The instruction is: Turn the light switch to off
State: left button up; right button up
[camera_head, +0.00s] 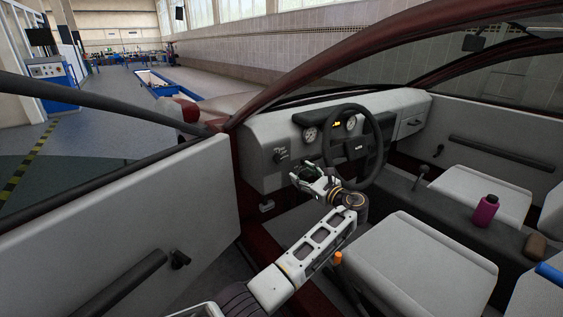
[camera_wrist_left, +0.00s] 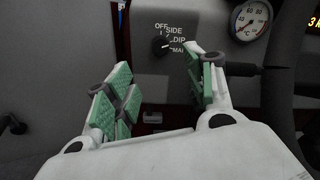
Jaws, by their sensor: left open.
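The light switch (camera_wrist_left: 160,46) is a small black rotary knob on the grey dashboard panel, with labels OFF, SIDE, DIP and a partly hidden one starting MAI. A white mark shows on the knob's right side; I cannot tell exactly which label it points to. In the head view the switch (camera_head: 281,157) is left of the steering wheel. My left gripper (camera_head: 306,174) is open and empty, just right of and below the switch. In the wrist view its green-padded fingers (camera_wrist_left: 158,80) stand apart, with the knob beyond them, between and above the tips, untouched. My right gripper is not in view.
The steering wheel (camera_head: 354,148) is close on the right of my left gripper. A round gauge (camera_wrist_left: 251,20) is right of the switch. The open car door (camera_head: 140,215) is on the left. Seats (camera_head: 415,265) and a purple bottle (camera_head: 485,211) are on the right.

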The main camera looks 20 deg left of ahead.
aim_at(280, 159)
pick_arm(q)
jog(key=shift+b+x, duration=1.9)
jog(key=shift+x, duration=4.85)
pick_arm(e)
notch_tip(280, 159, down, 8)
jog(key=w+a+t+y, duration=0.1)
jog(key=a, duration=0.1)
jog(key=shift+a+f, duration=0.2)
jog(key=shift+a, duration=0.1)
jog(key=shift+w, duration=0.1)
pick_arm(q)
jog(key=c, duration=1)
